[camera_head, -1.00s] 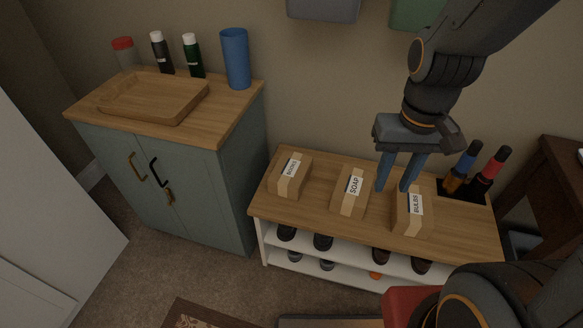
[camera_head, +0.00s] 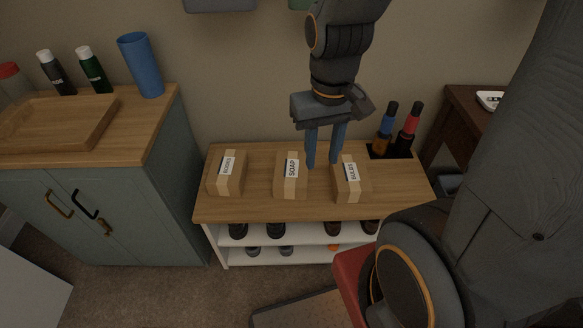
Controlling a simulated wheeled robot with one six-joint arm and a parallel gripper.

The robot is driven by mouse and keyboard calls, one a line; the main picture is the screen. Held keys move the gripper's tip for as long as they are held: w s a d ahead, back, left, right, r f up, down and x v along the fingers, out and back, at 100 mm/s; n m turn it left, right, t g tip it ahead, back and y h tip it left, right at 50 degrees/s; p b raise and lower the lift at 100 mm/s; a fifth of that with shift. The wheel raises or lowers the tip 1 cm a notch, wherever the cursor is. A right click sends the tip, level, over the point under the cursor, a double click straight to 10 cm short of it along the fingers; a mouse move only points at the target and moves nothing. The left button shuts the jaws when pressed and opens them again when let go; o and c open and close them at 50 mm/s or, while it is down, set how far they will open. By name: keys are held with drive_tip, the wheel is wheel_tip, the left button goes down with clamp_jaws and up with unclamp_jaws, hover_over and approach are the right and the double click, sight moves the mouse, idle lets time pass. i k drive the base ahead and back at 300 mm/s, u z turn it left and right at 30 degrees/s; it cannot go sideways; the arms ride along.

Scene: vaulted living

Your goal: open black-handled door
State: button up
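The blue-grey cabinet (camera_head: 172,195) stands at the left with a wooden top. Its two front doors look shut. A black handle (camera_head: 83,204) is on the right-hand door (camera_head: 125,215), and a brass handle (camera_head: 58,198) is on the left-hand door (camera_head: 35,203). A small brass-coloured piece (camera_head: 105,227) shows just below the black handle. My gripper (camera_head: 323,165) points down over the shelf bench, well to the right of the cabinet. Its two blue fingers are apart with nothing between them.
The shelf bench (camera_head: 245,208) carries boxes labelled SOAP (camera_head: 291,176) and BULBS (camera_head: 351,179), plus another box (camera_head: 227,173). Shoes fill its shelves. A tray (camera_head: 60,122), bottles and a blue cup (camera_head: 141,65) stand on the cabinet. Carpet (camera_head: 170,290) before the cabinet is clear.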

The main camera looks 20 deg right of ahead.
sight(129, 199)
drive_tip(key=u, duration=1.85)
drive_tip(key=k, duration=0.55)
drive_tip(key=u, duration=0.75)
drive_tip(key=i, duration=0.85)
drive_tip(key=z, duration=1)
drive_tip(key=i, duration=0.8)
drive_tip(key=z, duration=0.85)
